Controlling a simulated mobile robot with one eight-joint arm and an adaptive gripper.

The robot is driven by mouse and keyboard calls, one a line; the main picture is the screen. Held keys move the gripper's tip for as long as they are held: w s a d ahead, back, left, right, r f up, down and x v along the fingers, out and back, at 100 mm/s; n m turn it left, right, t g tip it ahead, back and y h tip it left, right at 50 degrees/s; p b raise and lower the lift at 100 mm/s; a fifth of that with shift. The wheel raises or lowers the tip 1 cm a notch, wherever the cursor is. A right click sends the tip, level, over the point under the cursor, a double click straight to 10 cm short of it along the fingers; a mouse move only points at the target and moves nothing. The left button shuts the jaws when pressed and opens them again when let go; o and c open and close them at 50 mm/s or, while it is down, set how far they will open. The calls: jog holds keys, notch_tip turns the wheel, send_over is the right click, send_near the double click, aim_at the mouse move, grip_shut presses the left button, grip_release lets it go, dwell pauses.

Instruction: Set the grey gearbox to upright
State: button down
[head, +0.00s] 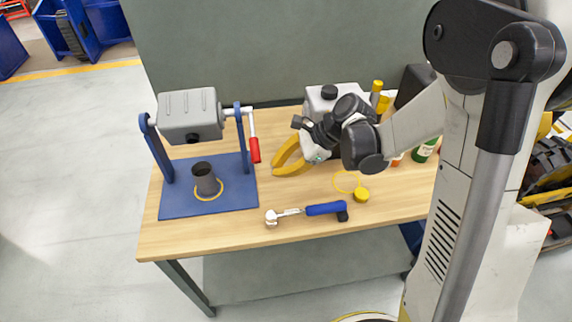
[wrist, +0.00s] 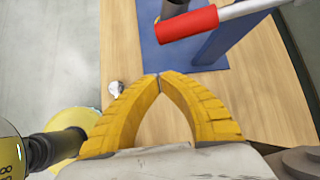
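The grey gearbox (head: 188,112) hangs between the two posts of a blue stand (head: 230,197). Its ribbed face is upward and a dark round plug or opening (head: 193,138) shows low on its front. A crank on its right side hangs down and ends in a red handle (head: 254,150), also visible in the wrist view (wrist: 187,23). My gripper (head: 275,168) is right of the handle and apart from it. In the wrist view its yellow fingertips (wrist: 159,77) meet with nothing between them. The gearbox body is out of the wrist view.
A dark cup (head: 206,180) stands on the stand's base under the gearbox. A blue-handled ratchet (head: 326,208) lies at the bench's front, with a yellow cap (head: 361,195) and yellow ring (head: 346,173) behind it. Bottles (head: 425,150) stand at the right. Bare wood lies front left.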

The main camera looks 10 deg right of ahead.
jog(key=a, duration=0.1)
jog(key=a+b, duration=0.1)
jog(key=a, duration=0.1)
jog(key=shift+a+r+b, duration=0.3)
jog(key=shift+r, duration=0.05)
dwell(0.3)
